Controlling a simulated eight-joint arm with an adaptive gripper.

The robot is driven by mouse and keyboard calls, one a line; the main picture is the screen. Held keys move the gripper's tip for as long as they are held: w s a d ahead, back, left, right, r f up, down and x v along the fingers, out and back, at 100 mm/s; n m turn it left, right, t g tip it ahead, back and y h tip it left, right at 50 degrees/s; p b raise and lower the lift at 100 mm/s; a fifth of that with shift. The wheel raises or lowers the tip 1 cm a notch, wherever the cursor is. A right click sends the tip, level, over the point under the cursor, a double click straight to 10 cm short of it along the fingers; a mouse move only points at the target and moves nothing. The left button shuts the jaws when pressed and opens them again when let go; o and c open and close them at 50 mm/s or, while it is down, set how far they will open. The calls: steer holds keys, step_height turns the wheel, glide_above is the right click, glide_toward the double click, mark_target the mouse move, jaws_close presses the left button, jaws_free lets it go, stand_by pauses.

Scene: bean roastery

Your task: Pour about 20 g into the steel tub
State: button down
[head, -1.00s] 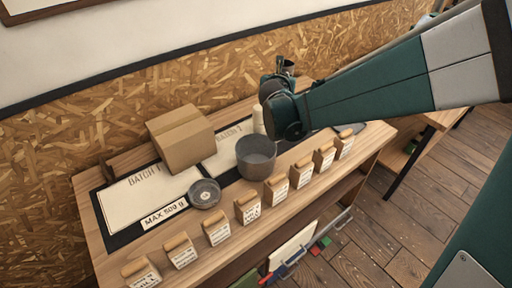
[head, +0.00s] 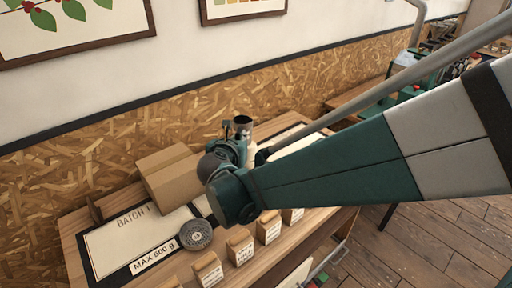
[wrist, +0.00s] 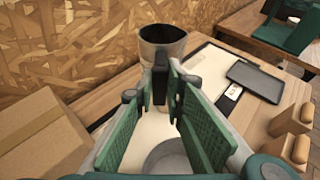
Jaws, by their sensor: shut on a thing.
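My gripper (wrist: 164,84) is shut on the dark handle of a metal jug (wrist: 163,52), seen ahead of the green finger pads in the wrist view. The jug looks roughly upright, its open mouth facing up; its contents cannot be made out. In the head view the jug (head: 243,122) shows as a small dark cup above the bench, beyond my gripper (head: 238,140). The grey steel tub (wrist: 170,158) shows in part between and below the fingers in the wrist view. In the head view my arm hides the tub.
A cardboard box (head: 172,176) stands at the back left of the bench. A dark round dish (head: 196,234) lies by the "MAX 500 g" label. Several labelled blocks (head: 240,246) line the front edge. A dark tray (wrist: 255,81) lies at right in the wrist view.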

steer(key=s+a+r, duration=0.1)
steer(key=s+a, duration=0.2)
steer(key=s, duration=0.8)
steer(key=s+a+r, duration=0.1)
steer(key=s+a, duration=0.2)
steer(key=s, duration=0.9)
steer(key=shift+w+f+p, duration=0.1)
steer(key=shift+f+p, duration=0.25)
steer(key=shift+f, duration=2.45)
steer(key=shift+r, duration=0.15)
